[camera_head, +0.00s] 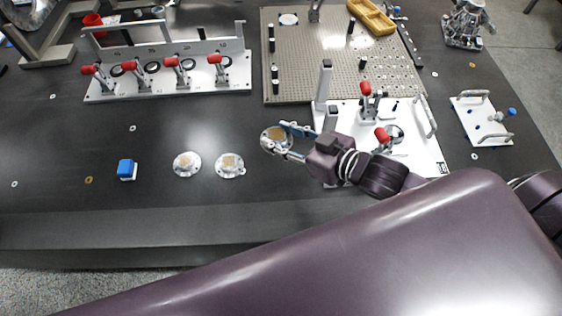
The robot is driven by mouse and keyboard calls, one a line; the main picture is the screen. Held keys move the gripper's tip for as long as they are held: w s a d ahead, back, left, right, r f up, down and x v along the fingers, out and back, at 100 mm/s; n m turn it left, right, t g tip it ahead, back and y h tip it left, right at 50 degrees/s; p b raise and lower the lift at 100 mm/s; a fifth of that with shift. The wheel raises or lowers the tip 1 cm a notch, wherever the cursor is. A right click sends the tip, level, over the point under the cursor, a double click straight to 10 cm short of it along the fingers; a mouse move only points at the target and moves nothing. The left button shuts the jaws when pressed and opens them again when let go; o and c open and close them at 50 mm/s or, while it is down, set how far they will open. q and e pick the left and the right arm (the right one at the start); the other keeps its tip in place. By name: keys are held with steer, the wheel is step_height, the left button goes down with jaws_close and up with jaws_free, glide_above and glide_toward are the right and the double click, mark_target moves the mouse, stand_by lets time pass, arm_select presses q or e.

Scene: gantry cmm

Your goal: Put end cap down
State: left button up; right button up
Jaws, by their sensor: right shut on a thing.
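My right gripper (289,142) comes in from the right and is shut on an end cap (273,137), a round silver flange with a tan centre. The cap is at the fingertips, over the dark table; I cannot tell whether it touches the surface. Two similar end caps lie flat on the table to its left: one close by (229,165) and one farther left (187,163). My left gripper is not in view.
A white fixture with red-handled clamps (160,84) stands at the back left. A perforated plate (330,60) lies at the back. A white clamp plate (425,157) is just right of the gripper. A blue-topped block (126,168) sits at the left. Table (75,135) left of it is mostly clear.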

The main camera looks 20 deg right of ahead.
mark_target(282, 168)
step_height(282, 168, down, 12)
steer(key=shift+r+b, duration=0.1)
steer(key=shift+b, duration=0.5)
steer(key=o, duration=1.3)
steer(key=shift+s, duration=0.1)
steer(key=v, duration=1.1)
steer(key=shift+s+d, duration=0.15)
steer(key=shift+s, duration=0.05)
steer(key=shift+s+r+p, duration=0.1)
steer(key=shift+r+p, duration=0.05)
steer(key=shift+p, duration=0.15)
